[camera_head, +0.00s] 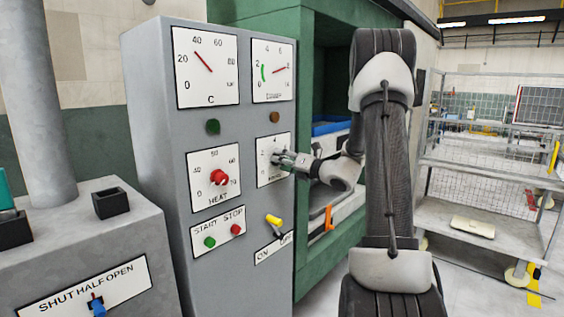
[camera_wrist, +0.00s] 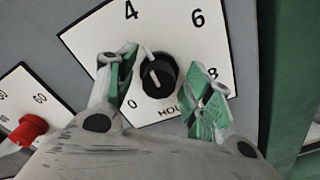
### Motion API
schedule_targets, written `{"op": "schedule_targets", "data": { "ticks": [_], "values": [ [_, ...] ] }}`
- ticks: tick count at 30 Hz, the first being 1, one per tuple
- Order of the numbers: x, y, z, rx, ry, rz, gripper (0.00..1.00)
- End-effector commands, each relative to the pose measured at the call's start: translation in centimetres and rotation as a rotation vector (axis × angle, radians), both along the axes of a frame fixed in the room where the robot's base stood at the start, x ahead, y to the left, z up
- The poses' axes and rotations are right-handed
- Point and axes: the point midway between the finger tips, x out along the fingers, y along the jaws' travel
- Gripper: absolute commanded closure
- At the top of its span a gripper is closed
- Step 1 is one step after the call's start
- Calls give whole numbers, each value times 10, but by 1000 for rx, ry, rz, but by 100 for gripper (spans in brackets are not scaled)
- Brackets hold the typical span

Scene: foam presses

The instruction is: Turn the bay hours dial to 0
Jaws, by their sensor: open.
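The bay hours dial is a black round knob (camera_wrist: 158,76) on a white plate (camera_wrist: 95,40) marked 0, 4, 6 and 8, with part of the lettering covered. Its white mark points up and slightly left, towards the 4 side and away from the 0 at lower left. My gripper (camera_wrist: 163,78) is open, with one green-padded finger on each side of the knob. Gaps show between the knob and both fingers; I cannot tell how deep they reach. In the head view, my gripper (camera_head: 287,160) is at the dial plate (camera_head: 265,174) and hides most of the knob.
The red heat knob (camera_head: 219,177) is left of the dial, with start and stop buttons (camera_head: 222,236) below. The green press (camera_head: 325,262) stands close on the right. A wire rack (camera_head: 490,170) is further right.

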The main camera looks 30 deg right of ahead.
Motion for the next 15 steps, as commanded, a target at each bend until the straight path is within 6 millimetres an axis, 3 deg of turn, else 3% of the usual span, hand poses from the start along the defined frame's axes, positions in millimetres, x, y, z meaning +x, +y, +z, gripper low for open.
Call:
{"op": "schedule_targets", "data": {
  "ticks": [9,15],
  "values": [
    [5,2,0,-1,0,0,48],
    [4,2,0,-1,0,0,83]
  ]
}}
